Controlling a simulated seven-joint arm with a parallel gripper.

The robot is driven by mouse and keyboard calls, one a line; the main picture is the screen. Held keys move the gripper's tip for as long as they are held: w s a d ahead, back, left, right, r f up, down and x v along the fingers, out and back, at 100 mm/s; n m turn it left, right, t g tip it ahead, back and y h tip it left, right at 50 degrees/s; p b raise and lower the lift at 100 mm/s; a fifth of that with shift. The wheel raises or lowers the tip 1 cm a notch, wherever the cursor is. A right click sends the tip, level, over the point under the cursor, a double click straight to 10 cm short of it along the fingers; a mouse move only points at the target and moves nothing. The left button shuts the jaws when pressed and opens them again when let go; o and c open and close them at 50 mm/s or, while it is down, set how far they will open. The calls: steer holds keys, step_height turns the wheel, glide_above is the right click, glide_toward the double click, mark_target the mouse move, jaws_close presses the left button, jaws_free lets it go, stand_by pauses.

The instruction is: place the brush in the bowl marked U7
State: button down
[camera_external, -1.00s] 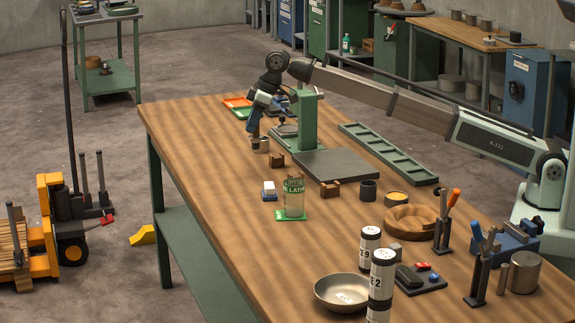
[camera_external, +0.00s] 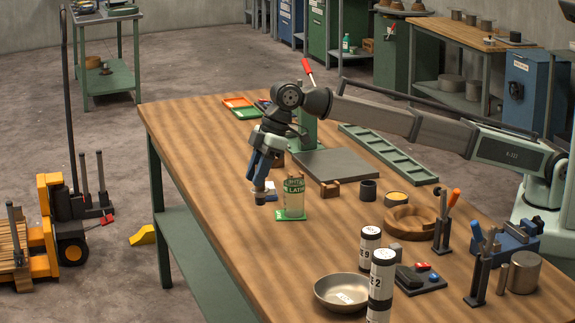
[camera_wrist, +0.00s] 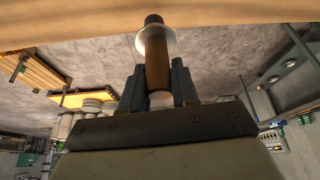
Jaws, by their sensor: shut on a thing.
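My gripper (camera_external: 262,180) points down above the left side of the workbench (camera_external: 185,125) and is shut on the brush (camera_wrist: 157,60). In the wrist view the brush has a brown handle between the fingers, a pale collar and a dark end. A metal bowl (camera_external: 325,293) with a white label inside stands near the front of the bench. The label's writing is too small to read. It is the only clear bowl of this kind in view, and no brush shows in it.
A green can (camera_external: 293,200) stands just right of my gripper. Two dark-and-white cylinders, one behind (camera_external: 370,250) and one in front (camera_external: 381,285), stand right of the bowl. A wooden ring-shaped dish (camera_external: 410,222) lies farther right. Bare bench lies left of the can and bowl.

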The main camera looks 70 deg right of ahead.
steer(key=s+a+r+n+g+y, duration=0.1)
steer(key=s+a+n, duration=0.1)
steer(key=s+a, duration=1)
steer(key=s+a+n, duration=0.2)
steer(key=s+a, duration=0.6)
steer(key=s, duration=0.7)
steer(key=shift+n+g, duration=0.4)
steer(key=shift+n, duration=0.1)
steer(key=shift+s+d+f, duration=0.15)
steer(key=shift+s+f, duration=0.3)
steer(key=shift+f, duration=1.25)
steer(key=shift+s+d+f, duration=0.1)
steer(key=shift+s+f, duration=0.4)
steer(key=shift+f, duration=1.25)
steer(key=shift+s+d+f, duration=0.15)
steer(key=shift+s+f, duration=0.3)
steer(key=shift+f, duration=1.25)
steer(key=shift+f, duration=0.1)
steer(key=c, duration=0.8)
jaws_free()
steer(key=shift+c, duration=0.2)
steer(key=v, duration=1.2)
